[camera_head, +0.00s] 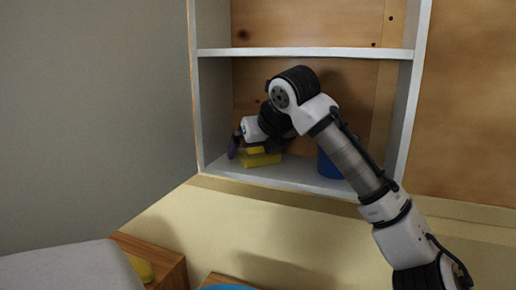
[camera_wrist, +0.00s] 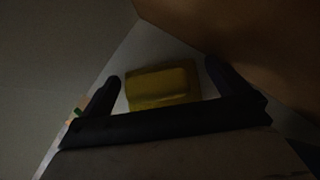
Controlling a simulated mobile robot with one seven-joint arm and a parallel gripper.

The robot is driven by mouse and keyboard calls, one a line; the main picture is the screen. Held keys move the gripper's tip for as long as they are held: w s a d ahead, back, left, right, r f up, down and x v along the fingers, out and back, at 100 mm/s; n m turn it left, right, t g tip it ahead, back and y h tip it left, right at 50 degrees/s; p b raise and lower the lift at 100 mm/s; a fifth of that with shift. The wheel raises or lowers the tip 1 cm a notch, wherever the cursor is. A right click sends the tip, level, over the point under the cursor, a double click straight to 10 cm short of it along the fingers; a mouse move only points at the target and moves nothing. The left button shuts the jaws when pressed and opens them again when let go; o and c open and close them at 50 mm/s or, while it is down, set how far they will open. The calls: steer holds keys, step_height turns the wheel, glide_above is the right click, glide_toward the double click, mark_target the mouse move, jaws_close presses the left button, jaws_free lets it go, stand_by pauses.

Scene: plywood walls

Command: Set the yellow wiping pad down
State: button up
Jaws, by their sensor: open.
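The yellow wiping pad (camera_wrist: 158,84) lies between the spread fingers of my gripper (camera_wrist: 163,76) in the wrist view, with a gap on either side. In the head view my gripper (camera_head: 252,147) reaches low into the shelf's lower compartment, over yellow pieces at its left. An upper yellow piece (camera_head: 255,150) shows above a larger lower yellow piece (camera_head: 261,160) resting on the shelf board. The wrist view also shows a darker yellow border around the pad. It is too dark to tell whether these are two stacked pads. My arm partly hides them.
The white shelf (camera_head: 215,167) has side walls and a middle board (camera_head: 300,53) above my arm. A blue container (camera_head: 328,165) stands right of my gripper, partly behind my arm. Below are a wooden box (camera_head: 158,262) with a yellow item (camera_head: 140,267) and a blue round thing (camera_head: 228,287).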

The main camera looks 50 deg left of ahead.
steer(key=v, duration=0.2)
steer(key=b+v, duration=0.1)
steer(key=v, duration=0.2)
steer(key=shift+s+d, duration=0.15)
steer(key=shift+d, duration=0.3)
steer(key=s+d+b, duration=0.3)
steer(key=d, duration=0.7)
steer(key=shift+d, duration=0.35)
